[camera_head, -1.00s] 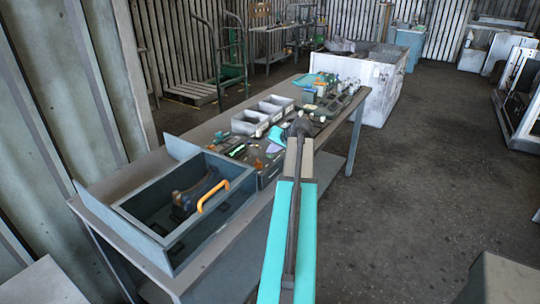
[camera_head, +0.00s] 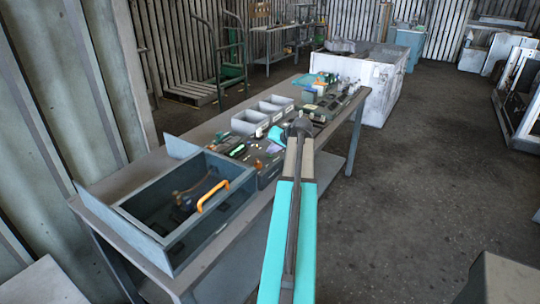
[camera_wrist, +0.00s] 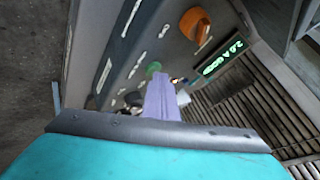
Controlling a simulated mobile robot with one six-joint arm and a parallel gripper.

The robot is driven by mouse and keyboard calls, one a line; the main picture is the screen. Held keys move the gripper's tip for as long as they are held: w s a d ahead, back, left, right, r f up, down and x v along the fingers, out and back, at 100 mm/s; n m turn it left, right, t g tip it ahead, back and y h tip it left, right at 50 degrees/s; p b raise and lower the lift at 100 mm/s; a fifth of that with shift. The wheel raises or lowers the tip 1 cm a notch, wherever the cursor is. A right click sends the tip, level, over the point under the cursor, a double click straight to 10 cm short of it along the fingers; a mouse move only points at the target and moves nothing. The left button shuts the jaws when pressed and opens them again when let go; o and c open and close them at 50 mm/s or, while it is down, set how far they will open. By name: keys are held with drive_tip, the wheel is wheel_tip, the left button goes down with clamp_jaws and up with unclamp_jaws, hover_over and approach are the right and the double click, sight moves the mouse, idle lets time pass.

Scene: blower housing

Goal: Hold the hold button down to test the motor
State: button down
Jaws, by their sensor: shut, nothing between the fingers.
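A dark control panel (camera_head: 250,150) stands on the bench beside the open box. In the wrist view the panel (camera_wrist: 140,50) carries a round green button (camera_wrist: 153,68), an orange knob (camera_wrist: 195,25) and a lit green display (camera_wrist: 222,58). My gripper (camera_wrist: 160,82) is shut and empty, its pale lavender fingers pointing at the green button. The fingertips overlap the button's lower edge; I cannot tell whether they touch or press it. No label names the hold button legibly.
The open blue-grey box (camera_head: 150,238) with an orange handle (camera_head: 213,196) and a dark part inside stands at the near end of the bench (camera_head: 90,205). Grey bins (camera_head: 250,122) and small parts crowd behind the panel. The floor (camera_head: 430,170) to the right is clear.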

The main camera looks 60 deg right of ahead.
sight(272, 156)
drive_tip(key=shift+r, duration=0.1)
drive_tip(key=shift+r+p, duration=0.4)
drive_tip(key=shift+r, duration=0.35)
drive_tip(key=shift+r+p, duration=1.2)
drive_tip(key=shift+r, duration=1.3)
